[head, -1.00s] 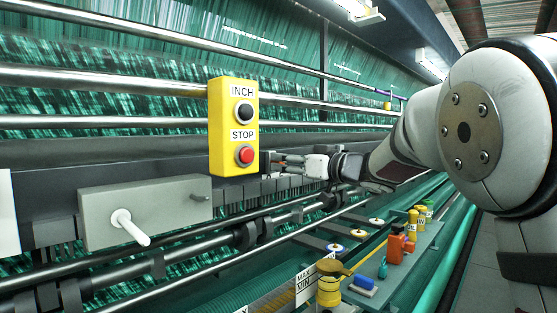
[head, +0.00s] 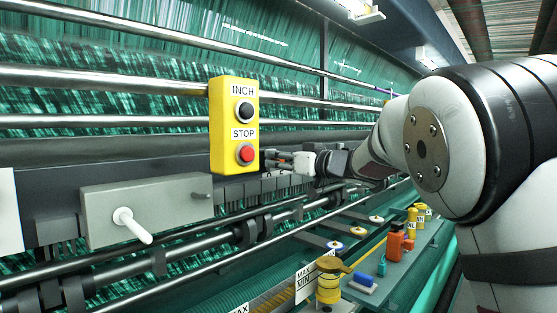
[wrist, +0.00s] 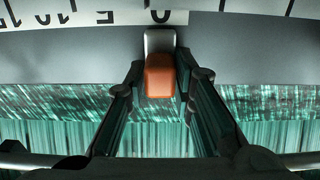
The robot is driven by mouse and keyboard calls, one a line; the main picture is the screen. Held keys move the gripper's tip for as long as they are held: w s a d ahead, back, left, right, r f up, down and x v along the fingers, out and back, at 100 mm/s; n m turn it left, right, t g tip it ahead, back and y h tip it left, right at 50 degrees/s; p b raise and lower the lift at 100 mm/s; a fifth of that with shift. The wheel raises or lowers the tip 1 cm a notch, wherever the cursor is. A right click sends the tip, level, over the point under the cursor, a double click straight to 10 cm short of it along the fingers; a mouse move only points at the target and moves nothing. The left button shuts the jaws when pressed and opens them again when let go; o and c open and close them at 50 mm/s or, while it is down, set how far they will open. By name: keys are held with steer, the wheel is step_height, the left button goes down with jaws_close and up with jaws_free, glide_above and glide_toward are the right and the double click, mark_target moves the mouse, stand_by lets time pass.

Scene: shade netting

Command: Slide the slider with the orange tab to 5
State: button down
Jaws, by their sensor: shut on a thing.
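The orange tab (wrist: 160,76) is in the middle of the wrist view, below a pale metal piece of the slider (wrist: 160,42). A white scale (wrist: 85,20) runs along the top of that view, its figures upside down. The 0 stands just above the tab, with 5, 10 and more to the left. My gripper (wrist: 160,88) has a dark finger on each side of the tab and is shut on it. In the head view my gripper (head: 282,160) is small, beside the yellow button box; the tab and scale cannot be made out there.
The yellow INCH and STOP box (head: 234,126) stands just left of my gripper. A grey box with a white lever (head: 130,224) is lower left. Long metal rails cross the netting machine. A shelf (head: 405,262) with bottles and small items is lower right.

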steer(key=w+d, duration=0.1)
steer(key=w+d+b, duration=0.1)
steer(key=w+d, duration=0.1)
steer(key=shift+w+d+b, duration=0.2)
steer(key=shift+w+b, duration=0.05)
steer(key=shift+b, duration=0.05)
steer(key=c, duration=1.4)
jaws_free()
steer(key=shift+c, duration=0.2)
steer(key=v, duration=1.2)
steer(key=shift+d+r, duration=0.1)
steer(key=shift+r, duration=0.05)
